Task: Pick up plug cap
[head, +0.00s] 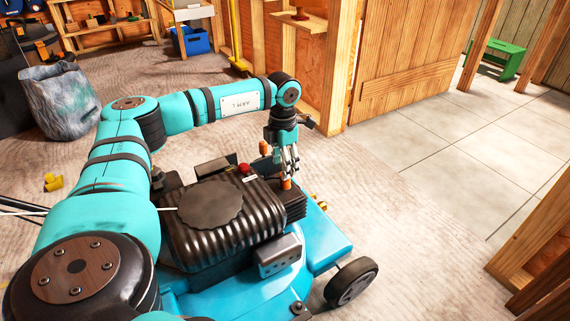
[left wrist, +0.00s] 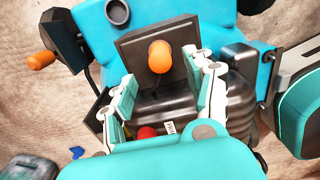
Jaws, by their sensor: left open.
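An orange rounded cap (head: 286,184), which looks like the plug cap, stands at the front end of the black engine (head: 215,215) on the turquoise mower (head: 325,245). My left gripper (head: 289,173) is just above it, pointing down. In the left wrist view the orange cap (left wrist: 159,56) shows in front of a dark block, between the spread fingers of the left gripper (left wrist: 163,74). The fingers are open, and I see no clear contact with the cap. My right gripper is not in view.
A red knob (head: 244,168) sits on the engine close to the left gripper. A second orange piece (left wrist: 40,60) shows at the left of the wrist view. A wooden wall (head: 405,75) stands behind the mower. The tiled floor (head: 465,140) at right is clear.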

